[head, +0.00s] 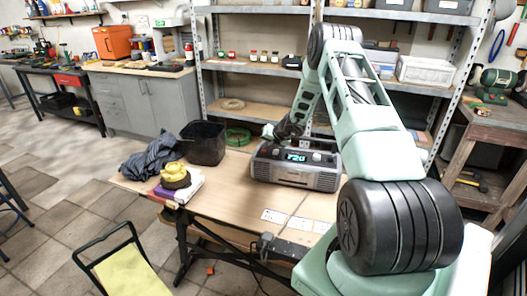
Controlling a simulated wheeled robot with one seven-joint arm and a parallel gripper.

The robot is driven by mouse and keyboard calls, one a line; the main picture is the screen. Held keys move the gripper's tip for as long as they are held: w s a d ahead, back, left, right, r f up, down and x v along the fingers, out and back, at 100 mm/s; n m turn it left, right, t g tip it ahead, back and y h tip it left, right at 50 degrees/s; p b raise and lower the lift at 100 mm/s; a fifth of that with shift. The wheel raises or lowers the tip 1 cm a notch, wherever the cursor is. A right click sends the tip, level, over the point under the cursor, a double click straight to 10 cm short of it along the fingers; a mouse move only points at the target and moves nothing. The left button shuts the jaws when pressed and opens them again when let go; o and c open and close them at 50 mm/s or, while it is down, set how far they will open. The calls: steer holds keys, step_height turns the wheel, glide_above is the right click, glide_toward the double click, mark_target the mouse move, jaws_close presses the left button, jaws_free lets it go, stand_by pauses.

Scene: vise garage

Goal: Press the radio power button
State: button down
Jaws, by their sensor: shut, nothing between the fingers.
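The radio (310,178) is a grey and black boxy set on the wooden table, with a lit blue display on its front and a round knob on each side of it. My gripper (268,132) is small in the head view, at the radio's upper left edge, with its fingers shut and empty. My arm comes over from the right and reaches down behind the radio's top. I cannot tell whether the fingertips touch the radio. The power button cannot be made out at this size.
The wooden table (235,190) also holds a black bin (203,143), a dark cloth (150,157), and a yellow item (174,172) on some books. Metal shelving (250,68) stands behind. A chair (125,268) is at the front left. Table space left of the radio is clear.

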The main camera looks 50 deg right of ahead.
mark_target(265, 153)
steer(key=shift+r+p, duration=1.8)
steer(key=shift+r, duration=0.7)
